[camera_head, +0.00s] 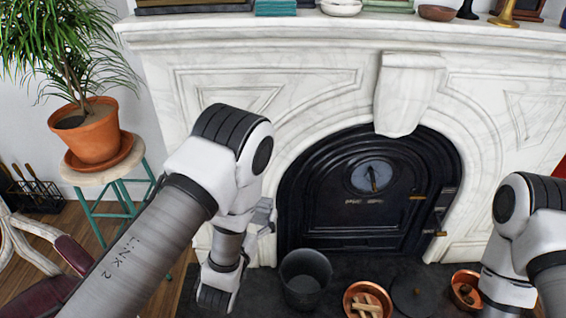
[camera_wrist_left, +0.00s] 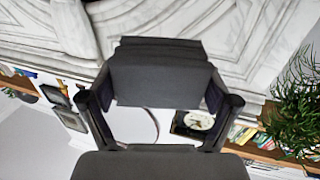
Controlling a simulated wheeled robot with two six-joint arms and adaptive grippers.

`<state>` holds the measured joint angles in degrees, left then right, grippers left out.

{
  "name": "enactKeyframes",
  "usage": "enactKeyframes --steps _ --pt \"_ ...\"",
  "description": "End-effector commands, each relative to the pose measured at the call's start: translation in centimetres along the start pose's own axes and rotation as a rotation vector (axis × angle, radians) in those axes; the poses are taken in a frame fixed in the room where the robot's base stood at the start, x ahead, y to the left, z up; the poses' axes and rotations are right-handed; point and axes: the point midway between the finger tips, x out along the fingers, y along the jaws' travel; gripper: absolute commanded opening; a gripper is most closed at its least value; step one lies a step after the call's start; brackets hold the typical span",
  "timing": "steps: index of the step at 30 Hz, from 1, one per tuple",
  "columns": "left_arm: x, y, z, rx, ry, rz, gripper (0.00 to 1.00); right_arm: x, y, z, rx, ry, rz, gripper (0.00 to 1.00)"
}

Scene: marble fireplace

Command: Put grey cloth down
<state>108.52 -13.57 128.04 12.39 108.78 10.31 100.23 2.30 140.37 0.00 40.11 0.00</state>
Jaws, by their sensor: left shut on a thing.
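In the left wrist view, the dark grey folded cloth (camera_wrist_left: 160,72) sits between the two fingers of my left gripper (camera_wrist_left: 160,92). The fingers close on it from both sides. In the head view my left arm reaches in front of the left side of the marble fireplace (camera_head: 330,60). Its gripper is mostly hidden behind my arm; only a small grey part shows beside the wrist, and I cannot make out the cloth there. My right arm is at the right edge, and its gripper is not visible.
A black bucket (camera_head: 305,278) and a copper bowl (camera_head: 368,300) with wood pieces stand on the dark hearth. Another copper pot (camera_head: 466,290) is near my right arm. The mantel shelf (camera_head: 330,26) holds books and bowls. A potted plant (camera_head: 92,130) stands on a stool (camera_head: 100,172).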

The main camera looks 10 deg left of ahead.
Motion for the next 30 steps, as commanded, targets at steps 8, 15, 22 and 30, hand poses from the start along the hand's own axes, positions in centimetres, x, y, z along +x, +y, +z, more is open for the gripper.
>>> enactKeyframes --steps 8,15,22,30 --pt "-1.0 4.6 0.1 -0.004 -0.009 0.292 0.6 0.0 0.0 0.0 0.0 0.001 0.0 0.31" --pt "-2.4 11.4 0.2 0.0 -0.018 0.712 0.6 0.0 0.0 0.0 0.0 0.001 0.0 0.31" --pt "-3.6 16.7 0.4 0.001 -0.03 1.033 0.6 0.0 0.0 0.0 0.0 0.001 0.0 0.31" --pt "-4.0 16.3 0.4 -0.001 -0.035 1.193 0.6 0.0 0.0 0.0 0.0 0.001 0.0 0.31"
